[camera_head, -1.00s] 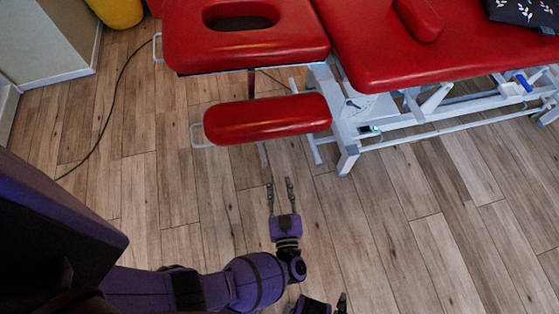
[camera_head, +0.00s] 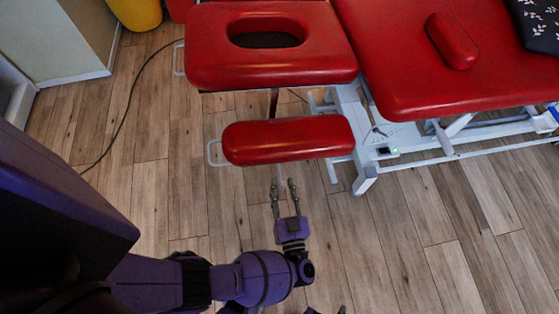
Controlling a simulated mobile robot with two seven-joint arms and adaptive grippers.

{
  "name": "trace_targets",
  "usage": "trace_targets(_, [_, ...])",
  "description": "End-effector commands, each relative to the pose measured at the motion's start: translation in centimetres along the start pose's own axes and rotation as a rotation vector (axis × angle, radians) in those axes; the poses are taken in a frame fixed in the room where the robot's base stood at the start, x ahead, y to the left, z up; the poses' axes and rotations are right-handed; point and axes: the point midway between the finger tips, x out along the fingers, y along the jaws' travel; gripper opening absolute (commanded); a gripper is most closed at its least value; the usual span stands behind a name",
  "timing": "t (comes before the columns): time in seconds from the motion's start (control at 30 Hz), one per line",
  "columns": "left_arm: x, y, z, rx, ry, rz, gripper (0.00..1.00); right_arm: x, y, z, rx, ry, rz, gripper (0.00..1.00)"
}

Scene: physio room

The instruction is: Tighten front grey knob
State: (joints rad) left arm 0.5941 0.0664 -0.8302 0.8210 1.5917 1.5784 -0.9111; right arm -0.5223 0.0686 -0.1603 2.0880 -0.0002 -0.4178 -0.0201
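The red treatment table (camera_head: 430,85) has a padded headrest (camera_head: 270,70) with an oval hole and a separate red armrest pad (camera_head: 285,140) below it. A thin grey post (camera_head: 281,172) shows under the armrest's near edge. I cannot make out the front grey knob for certain; the area under the armrest is mostly hidden by the pad. My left gripper (camera_head: 284,187) is open and empty, its two fingers pointing at the armrest, with the tips just short of its near edge in the picture. Only a sliver of my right gripper (camera_head: 342,309) shows at the bottom edge.
The white table frame (camera_head: 365,180) stands right of my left gripper. A wire loop handle (camera_head: 212,154) sticks out left of the armrest. A black cable (camera_head: 125,115) lies on the wooden floor at left. A yellow bin (camera_head: 137,12) stands at the back. Near floor is clear.

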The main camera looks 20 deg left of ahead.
Motion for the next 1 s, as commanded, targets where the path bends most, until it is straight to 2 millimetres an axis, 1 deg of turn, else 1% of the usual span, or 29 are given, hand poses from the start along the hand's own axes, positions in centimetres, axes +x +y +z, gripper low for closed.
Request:
trace_targets(0.47, [0.07,0.21,-0.05,-0.001,0.001,0.0,0.3,-0.03,0.13,-0.17,0.001,0.003,0.003,0.82])
trace_targets(0.6, [0.07,0.2,-0.04,-0.001,0.0,0.0,0.12,-0.04,0.15,-0.13,0.001,0.002,0.003,0.82])
trace_targets(0.7, [0.06,0.2,-0.04,-0.001,0.0,0.0,0.0,-0.03,0.15,-0.08,0.001,0.001,0.003,0.82])
trace_targets(1.0, [0.03,0.16,-0.01,0.011,-0.001,-0.001,0.0,-0.04,0.15,0.04,0.001,-0.001,0.003,0.82])
